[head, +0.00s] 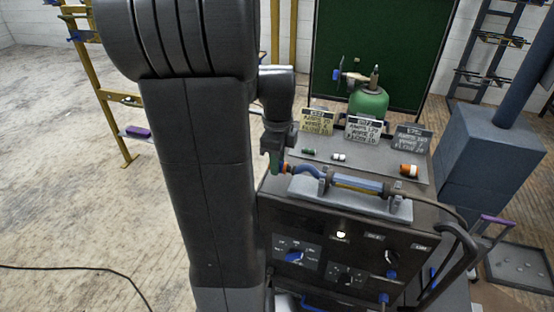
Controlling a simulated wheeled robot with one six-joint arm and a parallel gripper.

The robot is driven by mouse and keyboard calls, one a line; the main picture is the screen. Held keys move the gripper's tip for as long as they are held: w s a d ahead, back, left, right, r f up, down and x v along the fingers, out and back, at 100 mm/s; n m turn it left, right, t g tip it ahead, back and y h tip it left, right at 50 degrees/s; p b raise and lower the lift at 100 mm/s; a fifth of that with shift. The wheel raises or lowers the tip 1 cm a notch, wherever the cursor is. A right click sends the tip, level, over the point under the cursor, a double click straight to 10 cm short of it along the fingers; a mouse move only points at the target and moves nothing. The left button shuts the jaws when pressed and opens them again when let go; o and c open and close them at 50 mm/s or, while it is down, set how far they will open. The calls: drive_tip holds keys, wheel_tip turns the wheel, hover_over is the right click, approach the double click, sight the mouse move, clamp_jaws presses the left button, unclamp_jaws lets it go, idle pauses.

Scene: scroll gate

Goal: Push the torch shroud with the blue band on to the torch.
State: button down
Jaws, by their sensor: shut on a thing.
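The torch (355,183) lies in a grey cradle on top of the dark welding machine. Its blue bent neck (305,171) points left. A small orange-copper piece (283,168) shows at the neck's left end, right at my gripper (275,167). It looks like the torch shroud; I cannot make out its blue band or how far it sits on the neck. My gripper points down at the left end of the torch and is shut on this piece. The fingers are small and partly hidden by my arm.
A grey tray (385,168) behind the torch holds a small green part (308,151), a white part (338,157) and an orange roll (409,170). Three label cards and a green gas bottle (368,104) stand behind. A dark cable curves off the torch's right end.

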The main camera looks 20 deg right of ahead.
drive_tip(key=shift+s+d, duration=0.1)
drive_tip(key=shift+d, duration=0.05)
idle(0.3)
drive_tip(key=shift+s+d, duration=0.15)
drive_tip(key=shift+d, duration=0.1)
idle(0.5)
drive_tip(key=c, duration=1.9)
unclamp_jaws()
drive_tip(key=shift+c, duration=1.1)
drive_tip(key=shift+s+d+p, duration=0.35)
drive_tip(key=shift+s+d, duration=0.2)
drive_tip(key=shift+d, duration=0.2)
drive_tip(key=o, duration=1.2)
